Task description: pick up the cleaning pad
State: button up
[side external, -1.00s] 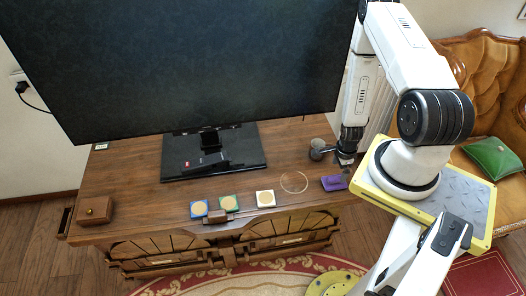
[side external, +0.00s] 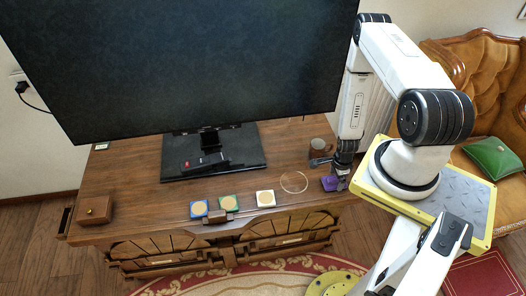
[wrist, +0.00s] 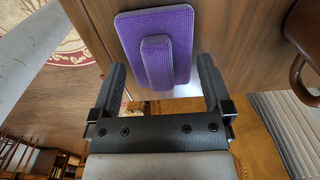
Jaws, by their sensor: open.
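The cleaning pad is a purple rectangle with a raised purple grip bar on top. In the wrist view the cleaning pad (wrist: 178,25) lies flat on the wooden top, close to its edge. In the side view the cleaning pad (side external: 330,185) is at the right end of the cabinet top, partly hidden by my gripper (side external: 343,177). In the wrist view my gripper (wrist: 163,85) is open, its two black fingers on either side of the near end of the grip bar. Nothing is held. Whether the fingers touch the pad cannot be told.
A dark mug (side external: 319,149) stands just behind my gripper. A clear round disc (side external: 294,182) and several coloured square coasters (side external: 265,199) lie left of the pad. A large television (side external: 210,70) fills the back of the cabinet top (side external: 130,185).

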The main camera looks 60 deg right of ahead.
jog(key=shift+f, duration=0.55)
jog(key=c, duration=1)
jog(key=shift+c, duration=0.2)
jog(key=shift+r, duration=0.2)
jog(key=shift+r, duration=4.85)
